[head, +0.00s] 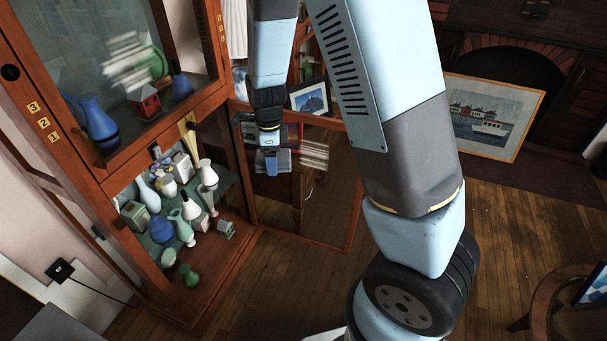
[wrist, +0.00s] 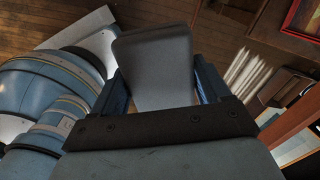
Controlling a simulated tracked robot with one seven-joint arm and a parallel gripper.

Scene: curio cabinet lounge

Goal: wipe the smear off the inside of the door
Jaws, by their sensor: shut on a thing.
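The open lower cabinet door (head: 352,222) has a wooden frame and a dark glass pane. A smear (head: 315,154) of pale streaks shows on that pane; it also shows in the wrist view (wrist: 246,76), right of my gripper. My gripper (head: 271,162) is shut on a grey wiping pad (wrist: 155,62), in front of the pane and left of the smear. The pad stands out between the two blue fingers. Whether it touches the glass I cannot tell. Another patch of white streaks (head: 133,62) shows on the upper glass door (head: 70,25).
The lower compartment holds several vases and small boxes, including a white vase (head: 208,173) and a green vase (head: 190,275) near its front edge. A framed boat picture (head: 492,115) leans by the fireplace. A round table (head: 545,300) stands at right. Wooden floor (head: 300,285) lies open between.

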